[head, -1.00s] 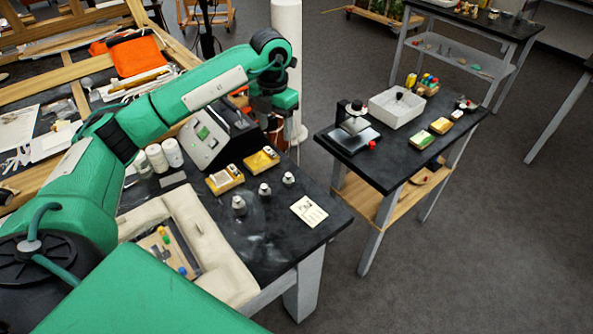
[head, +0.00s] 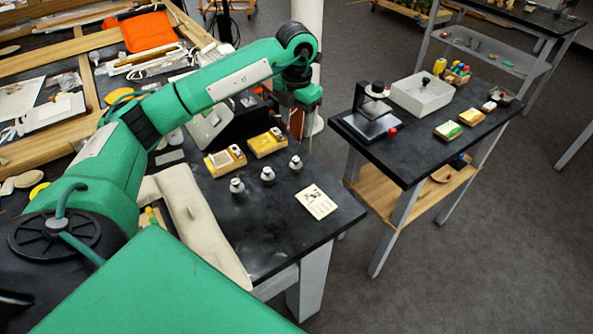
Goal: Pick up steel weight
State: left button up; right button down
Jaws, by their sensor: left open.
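Three small steel weights with knobs stand in a slanting row on the black table: a left one (head: 237,186), a middle one (head: 267,175) and a right one (head: 295,164). My left arm reaches over the table from the left. My left gripper (head: 297,126) points down above the table's back right part, appearing just above the right weight in the picture and apart from it. It is open, with nothing seen held; its fingertips are small and partly unclear. My right gripper is out of view.
Two yellow boxes (head: 225,161) (head: 267,142) and a white card (head: 316,201) lie near the weights. A beige padded piece (head: 200,220) lies at the front left. A second black table (head: 410,152) with a white bin (head: 421,95) stands to the right, across a floor gap.

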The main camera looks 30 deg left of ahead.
aim_at(296, 158)
pick_arm(q)
notch_tip(296, 158, down, 8)
jog(key=shift+s+f+p, duration=0.1)
jog(key=shift+f+p, duration=0.1)
jog(key=shift+p, duration=0.6)
notch_tip(296, 158, down, 4)
jog(key=shift+f+p, duration=0.1)
jog(key=shift+p, duration=0.75)
jog(key=shift+f, duration=0.55)
jog(key=c, duration=1.1)
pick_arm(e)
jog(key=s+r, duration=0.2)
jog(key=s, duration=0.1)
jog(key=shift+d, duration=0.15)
